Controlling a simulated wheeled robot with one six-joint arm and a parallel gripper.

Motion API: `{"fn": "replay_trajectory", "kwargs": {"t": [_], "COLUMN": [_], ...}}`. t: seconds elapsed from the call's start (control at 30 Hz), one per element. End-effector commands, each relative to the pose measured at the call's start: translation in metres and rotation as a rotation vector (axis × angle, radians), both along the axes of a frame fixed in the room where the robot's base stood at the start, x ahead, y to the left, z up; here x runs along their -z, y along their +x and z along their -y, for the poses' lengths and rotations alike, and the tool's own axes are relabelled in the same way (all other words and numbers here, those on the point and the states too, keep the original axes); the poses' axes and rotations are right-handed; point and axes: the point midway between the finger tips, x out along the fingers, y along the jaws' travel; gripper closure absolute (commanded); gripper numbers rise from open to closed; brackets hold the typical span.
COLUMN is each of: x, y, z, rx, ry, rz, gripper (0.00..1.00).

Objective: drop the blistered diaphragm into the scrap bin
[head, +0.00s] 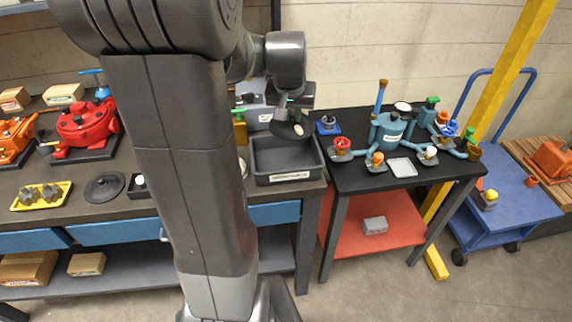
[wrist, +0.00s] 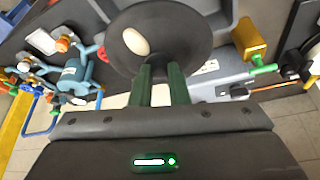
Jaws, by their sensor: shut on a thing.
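A black round diaphragm (wrist: 185,48) with a pale oval blister is held in my gripper (wrist: 162,72) in the wrist view. In the head view the diaphragm (head: 284,130) hangs tilted under my gripper (head: 292,114), above the back part of an open dark grey bin (head: 262,180). The bin stands at the right end of the bench and has a white label too small to read. I cannot tell the exact height of the diaphragm over the bin.
Another black disc (head: 104,186) lies on the bench at left, near a yellow tray (head: 42,206) and a red pump (head: 88,130). Right of the bin, a black table (head: 345,180) bears a blue motor assembly (head: 390,130) with several valves. My arm hides part of the bench.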

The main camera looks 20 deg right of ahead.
Motion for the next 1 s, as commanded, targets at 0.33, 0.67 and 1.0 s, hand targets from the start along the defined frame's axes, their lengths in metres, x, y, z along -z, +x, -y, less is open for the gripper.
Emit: {"fn": "replay_trajectory", "kwargs": {"t": [0.33,0.67,1.0], "x": [0.032,0.031,0.030], "y": [0.000,0.000,0.000], "z": [0.000,0.000,0.000], "rx": [0.000,0.000,0.000], "ry": [-0.001,-0.001,0.000], "rz": [0.001,0.001,0.000], "gripper": [1.00,0.63,0.59]}}
